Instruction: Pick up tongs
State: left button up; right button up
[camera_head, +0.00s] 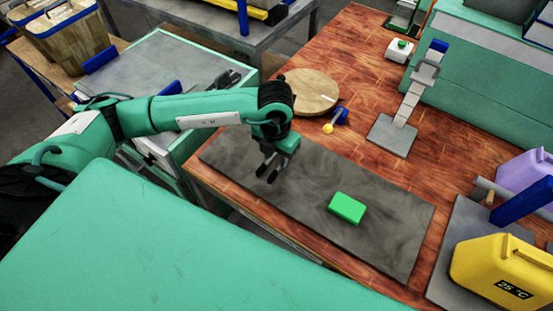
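I cannot clearly make out tongs in the head view. A small blue and yellow tool (337,120) lies on the wooden table by a round board; its exact kind is too small to tell. My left gripper (267,174) points down above the left part of a dark grey mat (385,240). Its two dark fingers are a little apart with nothing seen between them, so it looks open. It is left of a green block (347,208) on the mat and apart from it. My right gripper is out of view.
A round wooden board (310,92) lies behind the gripper. A grey stand with a blue top (408,100) rises at the back right. A yellow device reading 25 °C (500,268) and a purple container (524,172) stand at the right. The mat around the green block is clear.

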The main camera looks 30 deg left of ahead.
aim_at(276, 171)
pick_arm(q)
jog(key=shift+f, duration=0.65)
jog(key=shift+f+p, duration=0.3)
jog(key=shift+p, duration=0.05)
notch_tip(276, 171, down, 4)
jog(key=shift+r+p, duration=0.15)
jog(key=shift+p, duration=0.55)
jog(key=shift+f, duration=0.45)
grip_shut()
